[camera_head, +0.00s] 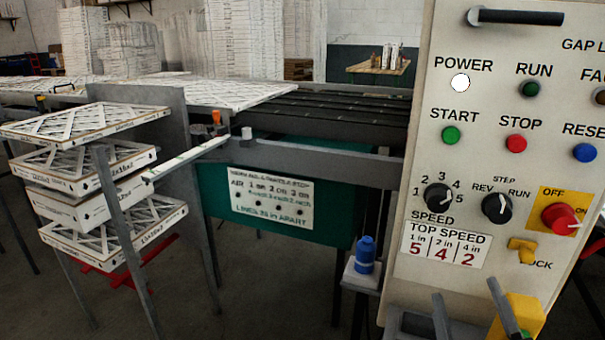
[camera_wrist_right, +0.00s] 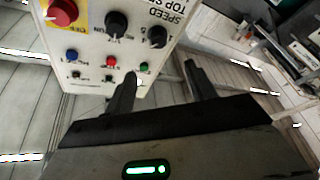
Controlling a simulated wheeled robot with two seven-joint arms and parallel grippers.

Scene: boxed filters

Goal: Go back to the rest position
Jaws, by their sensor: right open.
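My right gripper (camera_head: 465,288) shows at the bottom right of the head view, in front of the lower part of the white control panel (camera_head: 400,285). Its two fingers are apart with nothing between them. In the right wrist view the open fingers (camera_wrist_right: 160,70) point toward the same panel (camera_wrist_right: 92,45), which appears upside down with its knobs and buttons. I cannot tell the exact gap between fingertips and panel; no contact is visible. My left gripper is not in view.
Boxed filters (camera_head: 105,205) are stacked on a stand at the left. A conveyor (camera_head: 330,115) runs behind, above a green panel (camera_head: 215,190) with a sign. A blue bottle (camera_head: 365,255) stands on a small ledge beside the control panel. A red knob (camera_head: 562,218) protrudes from the panel.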

